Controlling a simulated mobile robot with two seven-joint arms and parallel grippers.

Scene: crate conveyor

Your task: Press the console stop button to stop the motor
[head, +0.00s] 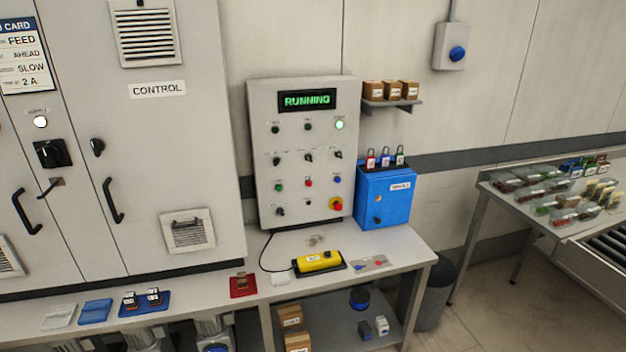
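The grey console (262,150) stands upright on the bench against the wall. Its display (307,100) reads RUNNING in green, and a green lamp (339,125) below it at the right is lit. Lower on the panel are a green button (278,188), a small red button (308,183) and a blue button (337,180). A larger red button on a yellow base (336,203) is at the lower right. The button labels are too small to read. Neither gripper is in view, and nothing covers the console front.
A yellow pendant (320,261) lies on the bench (395,250) before the console. A blue box (388,200) with padlocks on top stands right of it. Control cabinets (150,150) stand at left. A wall box with a blue button (457,54) hangs upper right.

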